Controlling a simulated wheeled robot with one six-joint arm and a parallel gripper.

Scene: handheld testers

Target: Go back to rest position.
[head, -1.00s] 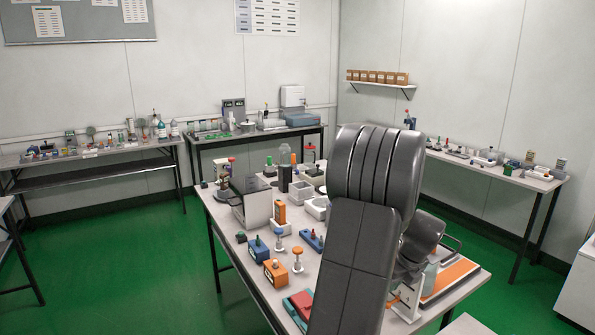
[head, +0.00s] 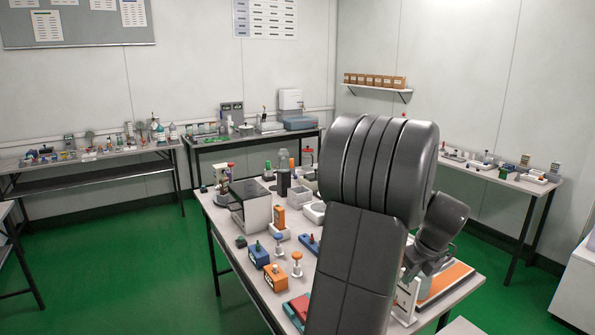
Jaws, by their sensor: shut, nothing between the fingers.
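My arm rises from the bottom of the head view and covers the middle right of the central table (head: 232,266). My gripper (head: 410,275) hangs at the arm's far side, low over the right part of this table. It is partly hidden behind my arm and looks shut with nothing in it. An orange-topped board (head: 445,281) lies to its right, and a white upright stand (head: 405,298) is just below it.
The central table also holds a blue block (head: 259,256), an orange block (head: 275,277) and a grey box (head: 251,206). Benches with small items line the back and right walls. Green floor (head: 120,265) is clear at the left.

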